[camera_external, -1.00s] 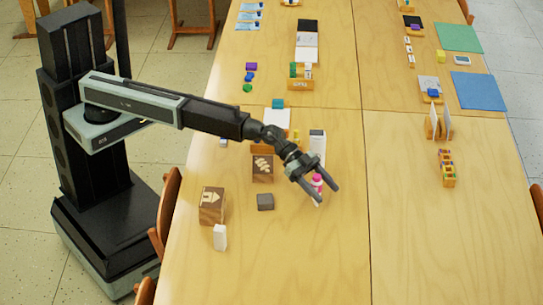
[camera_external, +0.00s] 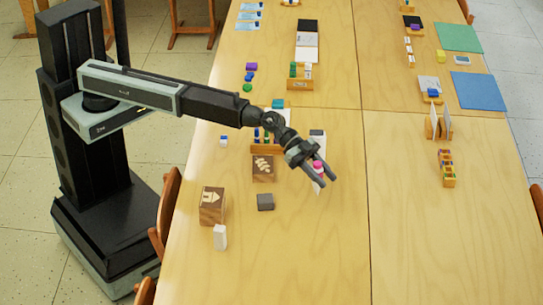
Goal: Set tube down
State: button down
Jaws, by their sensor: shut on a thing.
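My gripper (camera_external: 326,181) is over the wooden table, its fingers pointing toward the front right. It is shut on a small tube (camera_external: 318,165) with a pink top, which shows between the fingers. The tube's lower part is mostly hidden by the fingers. I cannot tell whether its bottom touches the table.
A white box with a dark top (camera_external: 317,133) stands just behind my gripper. A brown block with a leaf-like pattern (camera_external: 263,168), a grey block (camera_external: 265,202), a house-marked wooden block (camera_external: 212,206) and a white block (camera_external: 220,237) are left. The table's front right is clear.

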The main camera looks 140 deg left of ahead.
notch_tip(320, 180, up, 5)
jog(key=p, duration=0.3)
